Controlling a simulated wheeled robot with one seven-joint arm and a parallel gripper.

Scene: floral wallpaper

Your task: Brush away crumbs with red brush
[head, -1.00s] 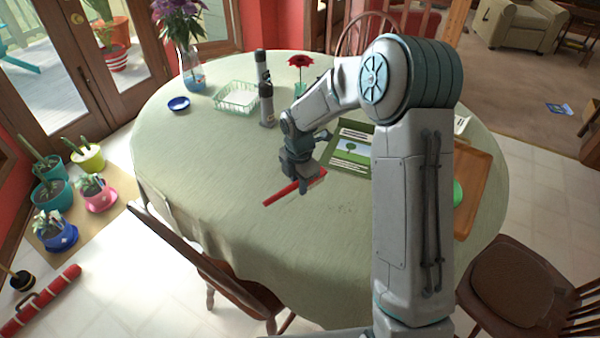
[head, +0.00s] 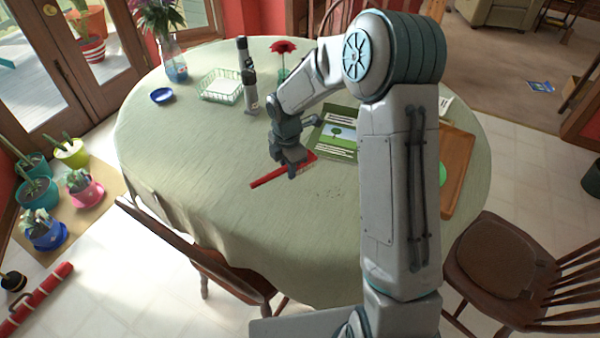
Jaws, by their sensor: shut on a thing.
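The red brush (head: 268,177) is a long, narrow red bar at the middle of the table with the green cloth (head: 190,160). My gripper (head: 290,170) is over the brush and shut on it; the fingers hide part of its middle. The brush is low, at or just above the cloth; I cannot tell whether it touches. Small dark crumbs (head: 325,193) lie on the cloth to the right of the brush and nearer the front edge. They are faint and hard to separate.
A green book or placemat (head: 334,136) lies right behind the brush. A wooden tray (head: 457,160) is at the table's right, partly behind my arm. The left front cloth is clear.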

